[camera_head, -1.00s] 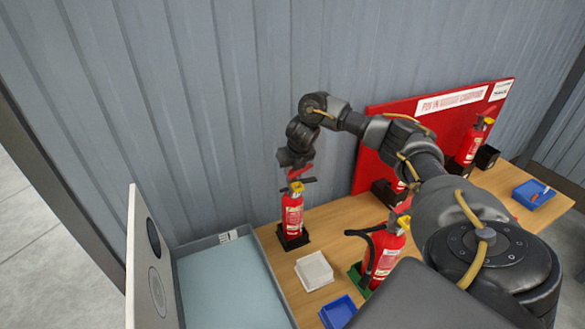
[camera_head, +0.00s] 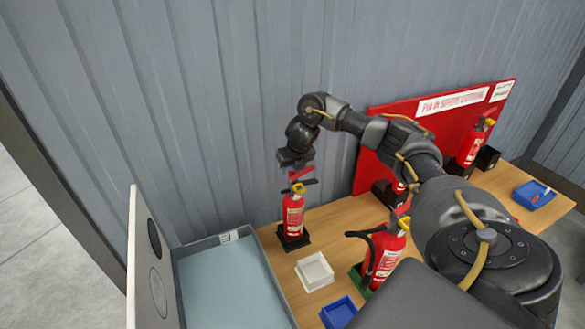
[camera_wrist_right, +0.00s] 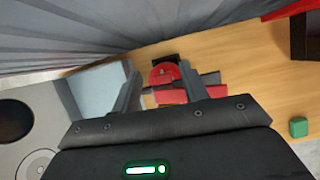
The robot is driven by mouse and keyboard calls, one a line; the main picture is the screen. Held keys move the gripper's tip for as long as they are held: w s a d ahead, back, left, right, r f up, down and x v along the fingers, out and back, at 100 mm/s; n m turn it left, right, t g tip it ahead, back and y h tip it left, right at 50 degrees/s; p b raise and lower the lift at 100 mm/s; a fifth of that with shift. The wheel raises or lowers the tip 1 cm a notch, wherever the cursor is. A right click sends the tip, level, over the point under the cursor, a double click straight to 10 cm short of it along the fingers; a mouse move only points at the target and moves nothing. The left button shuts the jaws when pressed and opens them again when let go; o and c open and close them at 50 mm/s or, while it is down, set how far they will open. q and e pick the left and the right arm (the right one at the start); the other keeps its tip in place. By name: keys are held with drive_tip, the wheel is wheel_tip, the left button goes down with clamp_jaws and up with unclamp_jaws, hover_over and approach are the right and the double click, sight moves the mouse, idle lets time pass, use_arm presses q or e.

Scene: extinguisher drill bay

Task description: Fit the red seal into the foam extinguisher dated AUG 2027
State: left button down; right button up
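My right gripper (camera_head: 297,168) is above a red extinguisher (camera_head: 292,212) that stands upright in a black holder at the left of the table. In the right wrist view its two fingers (camera_wrist_right: 163,88) are apart, with the round red top of the extinguisher (camera_wrist_right: 163,70) beyond them. A red piece (camera_head: 300,174), which looks like the red seal, is at the extinguisher's head under the gripper. A red bar (camera_wrist_right: 172,96) shows between the fingers, with a gap at the left finger. I cannot tell how deep it sits. The date label is unreadable. My left gripper is out of view.
Another extinguisher (camera_head: 383,262) stands in a green holder. A white tray (camera_head: 315,271) and a blue tray (camera_head: 338,312) are in front. A red signboard (camera_head: 450,125), an extinguisher (camera_head: 470,147) and a blue bin (camera_head: 534,194) are farther right. A grey corrugated wall (camera_head: 220,90) is close behind.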

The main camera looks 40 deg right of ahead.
drive_tip(key=shift+s+r, duration=0.1)
drive_tip(key=shift+r, duration=0.2)
drive_tip(key=p+v, duration=0.2)
drive_tip(key=v, duration=0.8)
drive_tip(key=shift+s, duration=0.15)
